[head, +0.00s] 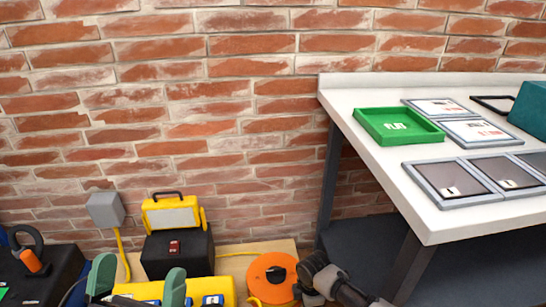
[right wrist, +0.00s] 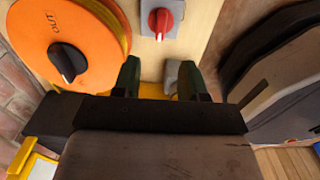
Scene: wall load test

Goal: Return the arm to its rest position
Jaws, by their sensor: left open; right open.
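My left gripper (head: 139,272) shows at the bottom left of the head view. Its two green fingers are apart with nothing between them, in front of a yellow case (head: 228,287). My right arm (head: 345,290) comes in at the bottom, right of an orange disc (head: 262,272); its gripper is not clear there. In the right wrist view my right gripper (right wrist: 158,67) is open and empty, its fingers apart. The orange disc (right wrist: 68,30) with a black knob is left of it, and a red switch (right wrist: 160,20) is beyond it.
A white table (head: 350,100) holds a green tray (head: 398,140), framed panels (head: 450,182) and a teal box (head: 530,110). A yellow work light (head: 174,215) stands on a black box (head: 178,253) by the brick wall (head: 200,110). A grey wall box (head: 105,210) has a yellow cable.

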